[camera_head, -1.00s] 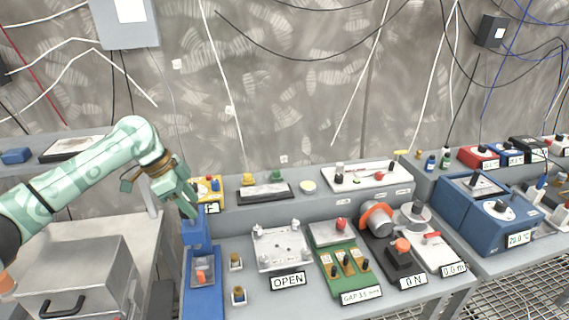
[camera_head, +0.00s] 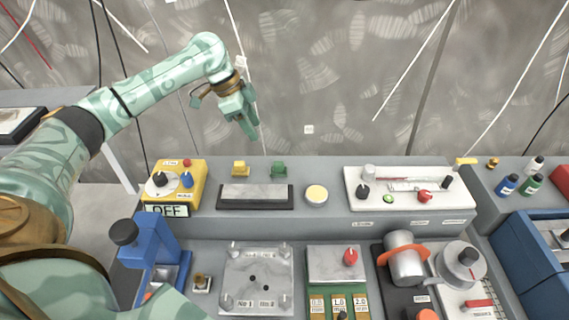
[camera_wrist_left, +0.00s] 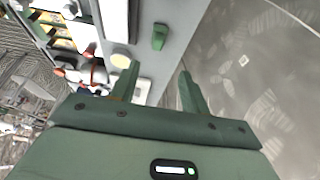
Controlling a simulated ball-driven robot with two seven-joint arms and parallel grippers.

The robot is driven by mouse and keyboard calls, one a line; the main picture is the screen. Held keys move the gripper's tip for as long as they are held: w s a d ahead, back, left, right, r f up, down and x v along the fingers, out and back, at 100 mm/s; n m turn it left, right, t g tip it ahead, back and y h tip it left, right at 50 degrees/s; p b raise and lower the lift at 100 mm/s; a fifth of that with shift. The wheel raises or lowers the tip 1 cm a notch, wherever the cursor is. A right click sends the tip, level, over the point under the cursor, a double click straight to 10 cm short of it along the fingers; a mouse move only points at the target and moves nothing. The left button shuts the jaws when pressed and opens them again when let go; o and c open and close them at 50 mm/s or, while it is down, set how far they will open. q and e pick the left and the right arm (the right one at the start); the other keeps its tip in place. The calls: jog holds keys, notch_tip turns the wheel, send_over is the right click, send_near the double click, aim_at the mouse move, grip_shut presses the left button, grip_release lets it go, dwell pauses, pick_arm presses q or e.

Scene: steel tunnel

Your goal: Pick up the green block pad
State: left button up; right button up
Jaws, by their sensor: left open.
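The green block pad (camera_head: 279,169) is a small green block on the raised back shelf, just behind the grey stone slab. It also shows in the left wrist view (camera_wrist_left: 159,37), ahead of the fingers and toward the upper middle. My left gripper (camera_head: 250,122) is open and empty, above the shelf and up and to the left of the green block, apart from it. Its two fingers (camera_wrist_left: 158,84) show spread in the left wrist view, with the block beyond the gap between them. My right gripper is not in these frames.
A yellow block (camera_head: 240,169) stands left of the green one. The grey slab (camera_head: 254,195) lies in front and a round pale disc (camera_head: 316,195) to the right. The wall (camera_head: 330,90) is close behind the shelf.

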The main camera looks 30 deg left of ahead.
pick_arm(q)
jog(key=b, duration=0.2)
send_over(277, 163)
jog(key=s+a, duration=0.1)
jog(key=a, duration=0.2)
notch_tip(277, 163, down, 8)
jog(key=shift+d+r, duration=0.15)
jog(key=shift+d+f+b, duration=0.3)
jog(key=shift+d+f, duration=0.05)
jog(key=shift+f, duration=0.3)
jog(key=b+x, duration=0.1)
jog(key=x, duration=0.3)
jog(key=shift+w+d+f+b, duration=0.15)
jog(key=shift+d+f+b, duration=0.1)
jog(key=shift+b, duration=0.15)
jog(key=shift+a+r, duration=0.1)
jog(key=shift+r, duration=0.05)
grip_shut()
